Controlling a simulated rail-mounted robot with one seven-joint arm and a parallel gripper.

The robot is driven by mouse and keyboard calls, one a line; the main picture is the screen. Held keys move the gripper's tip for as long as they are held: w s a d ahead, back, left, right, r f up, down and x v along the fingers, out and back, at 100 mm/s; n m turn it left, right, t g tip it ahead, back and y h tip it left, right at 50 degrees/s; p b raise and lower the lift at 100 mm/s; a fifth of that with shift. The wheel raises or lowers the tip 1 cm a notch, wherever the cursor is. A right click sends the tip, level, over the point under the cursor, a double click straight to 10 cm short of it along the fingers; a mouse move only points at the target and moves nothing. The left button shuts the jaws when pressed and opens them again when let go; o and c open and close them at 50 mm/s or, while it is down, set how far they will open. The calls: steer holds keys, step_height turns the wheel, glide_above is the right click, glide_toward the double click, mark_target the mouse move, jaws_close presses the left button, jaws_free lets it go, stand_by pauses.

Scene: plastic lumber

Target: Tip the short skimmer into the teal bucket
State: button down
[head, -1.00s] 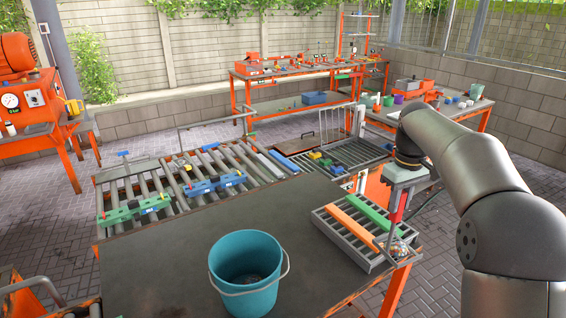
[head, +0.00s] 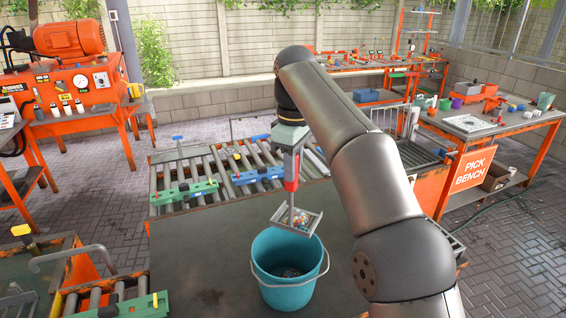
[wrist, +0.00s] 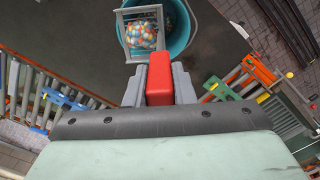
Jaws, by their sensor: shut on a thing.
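The teal bucket (head: 284,284) stands upright on the dark table, with its wire handle down at the side and some dark contents at its bottom. My gripper (head: 291,178) is shut on the red grip of the short skimmer (head: 297,222), which hangs below it. The skimmer's grey pan holds several small coloured pieces and is just above the bucket's far rim, looking roughly level. In the wrist view the skimmer (wrist: 123,24) overlaps the left part of the bucket's opening (wrist: 185,30), and the red grip (wrist: 159,80) sits between my fingers.
A roller conveyor (head: 215,170) with green and blue clamp-like parts lies behind the table. An orange pick bench (head: 500,125) stands at the right. The table top (head: 200,260) left of the bucket is clear.

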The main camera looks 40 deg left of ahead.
steer(key=w+d+f+g+y+b, duration=0.2)
steer(key=d+f+y+b, duration=1.2)
steer(key=b, duration=1.4)
step_height(320, 180, down, 3)
steer(key=shift+d+r+n+g+y, duration=0.1)
steer(key=shift+d+n+g+y, duration=0.25)
steer(key=shift+d+g, duration=0.6)
steer(key=shift+w+d+r+t, duration=0.1)
steer(key=shift+d+t, duration=0.15)
steer(key=shift+d, duration=0.05)
stand_by(0.4)
